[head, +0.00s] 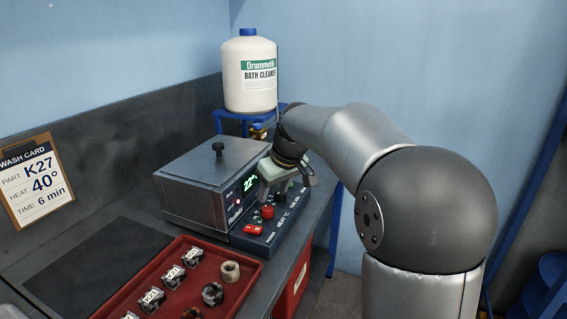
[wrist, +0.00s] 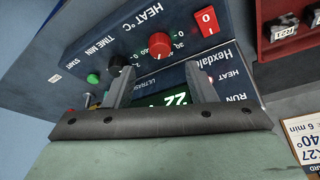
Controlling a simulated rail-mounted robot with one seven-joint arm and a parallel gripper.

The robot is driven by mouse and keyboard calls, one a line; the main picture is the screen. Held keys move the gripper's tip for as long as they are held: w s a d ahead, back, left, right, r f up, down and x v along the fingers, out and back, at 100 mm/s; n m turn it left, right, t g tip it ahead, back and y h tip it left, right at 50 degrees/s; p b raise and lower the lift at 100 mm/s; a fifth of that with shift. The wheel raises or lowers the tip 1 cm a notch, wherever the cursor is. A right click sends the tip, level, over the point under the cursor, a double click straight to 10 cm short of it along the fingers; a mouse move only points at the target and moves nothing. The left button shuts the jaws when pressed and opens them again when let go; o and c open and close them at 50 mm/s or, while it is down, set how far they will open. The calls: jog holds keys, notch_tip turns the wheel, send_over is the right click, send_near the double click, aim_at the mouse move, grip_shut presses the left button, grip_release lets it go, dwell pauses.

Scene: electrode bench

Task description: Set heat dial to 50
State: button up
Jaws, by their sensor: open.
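The heat dial is a red knob (head: 267,212) on the sloped panel of the grey washer (head: 200,192). In the wrist view the red knob (wrist: 160,45) sits beside the "HEAT °C" lettering, with scale numbers around it; its exact pointer setting is too small to read. The green display (head: 249,183) reads about 22. My gripper (head: 276,190) is over the panel. In the wrist view its two fingers (wrist: 158,76) are open and empty, pointing toward the panel, with the red knob just beyond the gap between the tips. I see no contact with the knob.
A black time knob (wrist: 119,61) and a green start button (wrist: 93,78) lie beside the heat dial, and a red rocker switch (head: 253,230) on its other side. A red tray of parts (head: 254,268) is in front. The wash card (head: 37,181) reads heat 40°. A cleaner jug (head: 249,90) stands behind.

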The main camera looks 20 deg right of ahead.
jog(key=v, duration=1)
jog(key=shift+r, duration=0.25)
jog(key=s+a+f+m+g+p, duration=0.1)
jog(key=s+f+p, duration=0.1)
jog(key=s+f, duration=0.4)
jog(key=s+a+f+m+g+h+p, duration=0.1)
jog(key=s+f, duration=0.4)
jog(key=s, duration=0.8)
jog(key=s+a+f+m+g+p, duration=0.1)
jog(key=s+f+m+p, duration=0.1)
jog(key=s+f, duration=0.4)
jog(key=s, duration=0.3)
jog(key=shift+s+a+f+g+h+p, duration=0.15)
jog(key=shift+s+f+g+h+p, duration=0.15)
jog(key=shift+f+g+p, duration=0.1)
